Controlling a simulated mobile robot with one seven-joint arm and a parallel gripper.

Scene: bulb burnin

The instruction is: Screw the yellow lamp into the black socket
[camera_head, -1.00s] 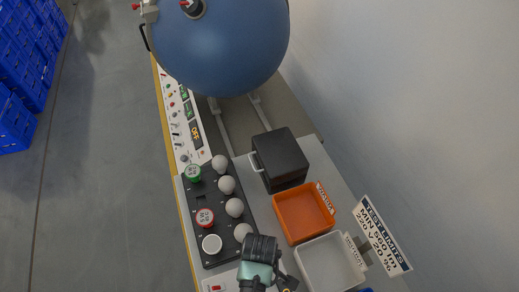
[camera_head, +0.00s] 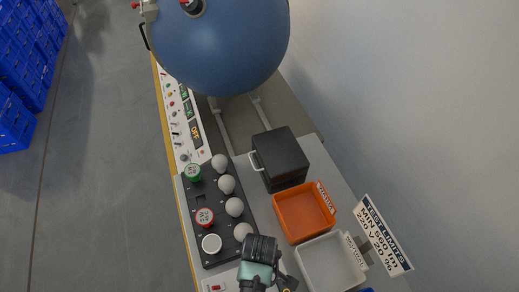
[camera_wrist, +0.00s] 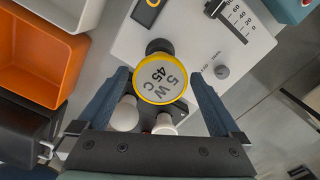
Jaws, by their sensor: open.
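In the wrist view the yellow lamp (camera_wrist: 160,79) shows end-on, with a yellow rim and a grey face marked "5 W 45 C". My gripper (camera_wrist: 160,76) is open, with one finger on each side of the lamp and visible gaps between. A round black part (camera_wrist: 158,46) shows just beyond the lamp by the white panel; I cannot tell whether it is the black socket or whether the lamp touches it.
A black board (camera_head: 219,207) holds green, red and white caps and several white bulbs. To its right are an orange tray (camera_head: 333,208), a light tray (camera_head: 363,282) and a black box (camera_head: 280,158). A white panel (camera_wrist: 205,25) with a slider and knob lies close to my gripper.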

